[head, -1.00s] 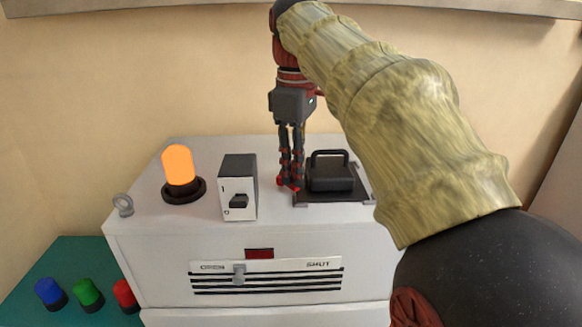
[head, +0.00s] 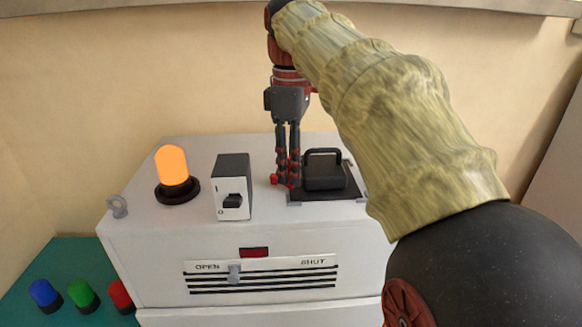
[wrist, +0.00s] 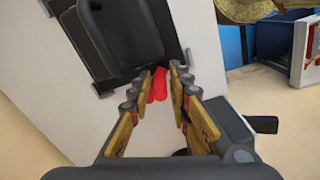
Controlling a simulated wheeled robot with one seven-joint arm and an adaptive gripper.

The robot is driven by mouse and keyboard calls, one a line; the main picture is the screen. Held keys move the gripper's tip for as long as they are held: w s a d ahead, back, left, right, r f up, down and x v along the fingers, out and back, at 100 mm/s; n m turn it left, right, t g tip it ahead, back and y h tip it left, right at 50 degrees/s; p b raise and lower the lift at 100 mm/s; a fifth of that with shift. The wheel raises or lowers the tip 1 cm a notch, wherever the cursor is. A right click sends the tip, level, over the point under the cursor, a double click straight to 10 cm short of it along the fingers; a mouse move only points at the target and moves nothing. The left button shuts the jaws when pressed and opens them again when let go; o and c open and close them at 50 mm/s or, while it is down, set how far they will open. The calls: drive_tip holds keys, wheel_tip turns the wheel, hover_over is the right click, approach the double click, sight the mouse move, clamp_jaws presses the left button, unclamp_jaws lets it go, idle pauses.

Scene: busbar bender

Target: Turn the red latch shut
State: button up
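The red latch (wrist: 159,86) sits by the edge of a black plate on the white cabinet top; in the head view a small bit of red (head: 274,180) shows at the fingertips' left. My gripper (head: 287,184) points straight down beside the black handled cover. In the wrist view its fingers (wrist: 160,80) stand a little apart, with the red latch between their tips. I cannot tell whether both fingers touch it. Most of the latch is hidden by the fingers in the head view.
The black handled cover (head: 324,172) stands close right of my fingers. A switch box (head: 233,188) and a lit orange lamp (head: 172,167) stand to the left. The white cabinet (head: 145,245) has an OPEN/SHUT slider (head: 234,274) on its front, nearer OPEN.

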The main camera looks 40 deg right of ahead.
drive_tip(key=shift+o, duration=1.1)
drive_tip(key=shift+r, duration=3.7)
drive_tip(key=shift+f, duration=0.1)
drive_tip(key=shift+c, duration=0.3)
